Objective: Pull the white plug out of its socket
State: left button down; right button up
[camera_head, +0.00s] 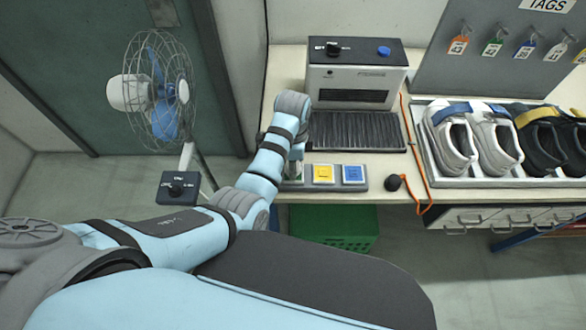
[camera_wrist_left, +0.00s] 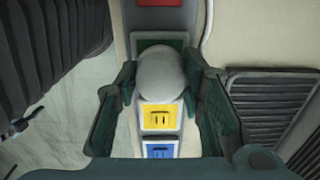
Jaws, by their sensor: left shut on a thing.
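The white plug (camera_wrist_left: 160,72) is a smooth rounded body in the left wrist view, over the green square (camera_wrist_left: 150,43) of a grey socket strip (camera_head: 310,186). My left gripper (camera_wrist_left: 160,82) has a finger on each side of the plug and is shut on it. The plug hides most of the green square, and I cannot tell how deep it sits. In the head view my left arm largely hides the gripper and plug. My right gripper is in neither view.
The strip has a yellow square (camera_head: 323,173), a blue square (camera_head: 353,174) and a red one (camera_wrist_left: 160,2). A machine with a ribbed bed (camera_head: 355,130) stands behind. A shoe tray (camera_head: 430,170) is at the right.

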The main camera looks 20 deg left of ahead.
pick_arm(q)
jog(key=shift+r, duration=2.3)
